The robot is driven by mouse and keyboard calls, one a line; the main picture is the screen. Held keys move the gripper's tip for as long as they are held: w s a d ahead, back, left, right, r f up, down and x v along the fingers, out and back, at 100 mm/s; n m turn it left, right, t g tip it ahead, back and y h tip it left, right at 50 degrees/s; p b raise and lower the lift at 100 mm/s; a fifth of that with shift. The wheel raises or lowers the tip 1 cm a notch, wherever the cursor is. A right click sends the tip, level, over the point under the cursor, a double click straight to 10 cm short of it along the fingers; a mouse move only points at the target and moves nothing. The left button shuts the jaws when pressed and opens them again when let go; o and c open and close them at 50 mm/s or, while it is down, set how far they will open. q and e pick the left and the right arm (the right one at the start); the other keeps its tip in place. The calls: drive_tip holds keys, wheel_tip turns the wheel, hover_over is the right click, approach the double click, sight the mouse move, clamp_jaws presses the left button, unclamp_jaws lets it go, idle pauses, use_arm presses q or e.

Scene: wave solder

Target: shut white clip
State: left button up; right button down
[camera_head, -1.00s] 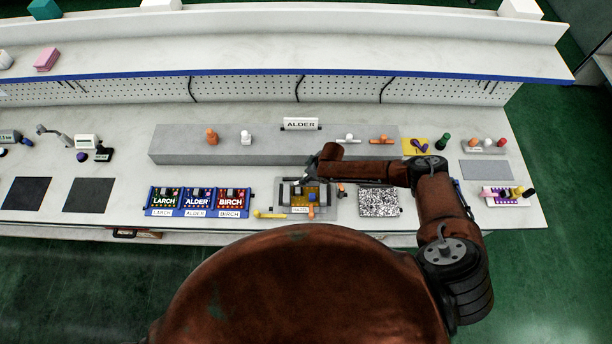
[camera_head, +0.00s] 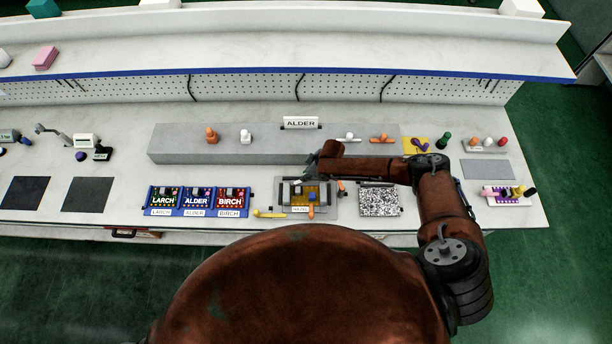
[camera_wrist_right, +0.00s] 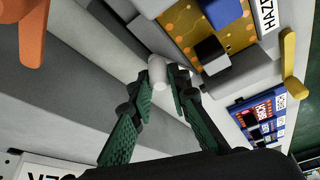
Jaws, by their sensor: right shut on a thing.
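The white clip (camera_wrist_right: 157,72) shows in the right wrist view as a small white rounded piece between my fingertips, at the edge of the grey fixture. My right gripper (camera_wrist_right: 161,90) has its green-padded fingers closed on it. In the head view my right gripper (camera_head: 312,170) is at the back edge of the fixture (camera_head: 331,210), and the clip is hard to make out there. The fixture holds a yellow board (camera_wrist_right: 180,22) with a blue block and a dark block; its label reads HAZEL in part. My left gripper is not in view.
A grey raised ledge (camera_head: 225,152) with orange and white handled pieces stands behind the fixture. The LARCH, ALDER and BIRCH boards sit in a blue rack (camera_head: 180,212) to the left. A speckled panel (camera_head: 379,201) lies to the right. A yellow lever (camera_head: 268,214) is at the fixture's front left.

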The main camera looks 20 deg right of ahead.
drive_tip(key=w+n+g+b, duration=0.1)
drive_tip(key=n+b, duration=0.2)
drive_tip(key=b, duration=0.2)
drive_tip(key=a+n+g+b, duration=0.1)
drive_tip(key=n+b, duration=0.3)
drive_tip(key=b, duration=0.2)
drive_tip(key=w+a+n+g+y+b, duration=0.1)
drive_tip(key=n+g+b, duration=0.1)
drive_tip(key=b, duration=0.4)
drive_tip(key=shift+w+f+n, duration=0.25)
drive_tip(key=shift+w+n, duration=0.1)
drive_tip(key=shift+n, duration=0.45)
drive_tip(key=shift+w+a+r+n+g+b, duration=0.15)
drive_tip(key=shift+n+g+b, duration=0.1)
drive_tip(key=shift+n+b, duration=0.6)
drive_tip(key=shift+s+a+r+n+g+b, duration=0.15)
drive_tip(key=shift+n+g+b, duration=0.1)
drive_tip(key=shift+n+b, duration=0.6)
drive_tip(key=shift+w+h, duration=0.1)
drive_tip(key=shift+h, duration=0.2)
drive_tip(key=c, duration=1.8)
unclamp_jaws()
drive_tip(key=v, duration=1.2)
drive_tip(key=shift+w, duration=0.1)
